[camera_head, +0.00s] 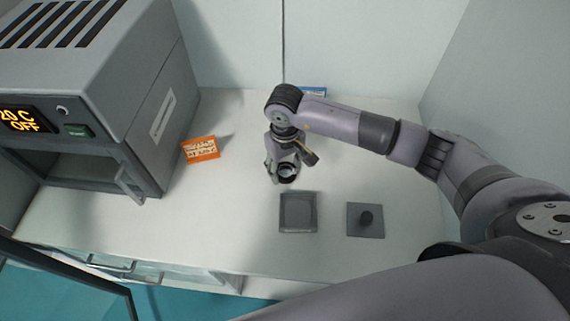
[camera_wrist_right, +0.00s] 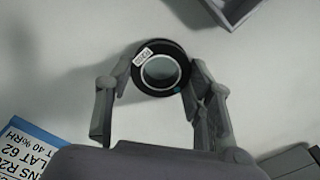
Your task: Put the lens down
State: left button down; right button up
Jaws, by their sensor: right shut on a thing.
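The lens (camera_wrist_right: 160,70) is a round clear disc in a black ring mount with a small white label. My right gripper (camera_wrist_right: 158,75) is shut on it, with one finger on each side of the ring. In the head view my right gripper (camera_head: 284,176) hangs over the white table, behind the grey square tray, and the lens (camera_head: 287,170) shows small between its fingers. I cannot tell for certain whether the lens is touching the table or just above it. My left gripper is not in view.
A grey oven-like box (camera_head: 150,110) with an open front stands left. Bare table surrounds the gripper.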

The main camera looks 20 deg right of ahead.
jog(key=shift+f+b, duration=0.25)
jog(key=shift+b, duration=0.05)
jog(key=o, duration=1.2)
jog(key=shift+r, duration=0.1)
jog(key=shift+c, duration=0.2)
